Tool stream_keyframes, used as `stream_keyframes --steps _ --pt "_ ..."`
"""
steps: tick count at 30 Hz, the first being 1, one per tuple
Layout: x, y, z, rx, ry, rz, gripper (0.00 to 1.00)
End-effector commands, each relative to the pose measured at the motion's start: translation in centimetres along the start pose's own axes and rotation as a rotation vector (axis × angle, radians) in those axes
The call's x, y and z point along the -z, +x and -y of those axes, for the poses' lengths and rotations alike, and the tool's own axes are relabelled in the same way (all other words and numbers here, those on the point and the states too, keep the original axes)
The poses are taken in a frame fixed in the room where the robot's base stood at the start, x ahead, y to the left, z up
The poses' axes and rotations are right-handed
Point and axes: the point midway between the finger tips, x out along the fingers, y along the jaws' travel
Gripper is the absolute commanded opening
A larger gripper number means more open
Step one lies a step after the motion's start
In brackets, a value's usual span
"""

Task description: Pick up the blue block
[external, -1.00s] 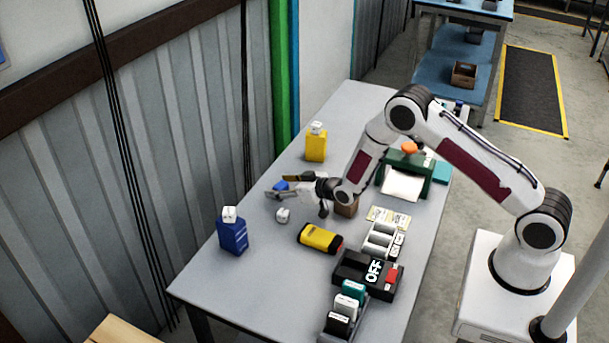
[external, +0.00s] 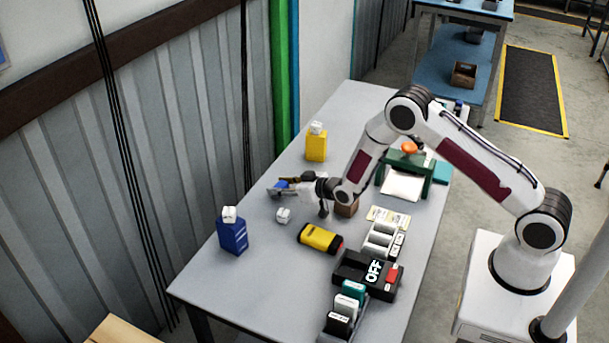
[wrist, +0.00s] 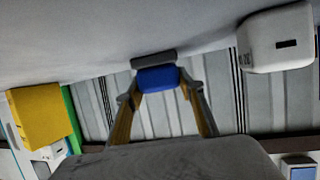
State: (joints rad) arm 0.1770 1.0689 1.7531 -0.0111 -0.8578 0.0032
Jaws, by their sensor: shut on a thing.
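The small blue block (wrist: 158,78) sits between the two fingertips of my gripper (wrist: 157,92) in the wrist view. My gripper is shut on it, with a finger on each side. In the external view the blue block (external: 280,185) shows at the end of my gripper (external: 277,188), low over the left side of the grey table. The block is partly hidden there by the fingers. I cannot tell whether it still touches the table.
A white cube (external: 283,215) lies close in front of my gripper. A yellow carton (external: 316,147) and a blue carton (external: 232,237) stand upright with white caps.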

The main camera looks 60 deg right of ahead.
Motion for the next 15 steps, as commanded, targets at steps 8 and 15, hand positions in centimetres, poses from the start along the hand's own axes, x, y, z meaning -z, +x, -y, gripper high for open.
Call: stream_keyframes --steps 8,15 --pt "1.2 -0.4 0.0 0.0 0.0 -0.003 0.15" --pt "3.5 -1.4 0.0 0.0 0.0 -0.004 0.15"
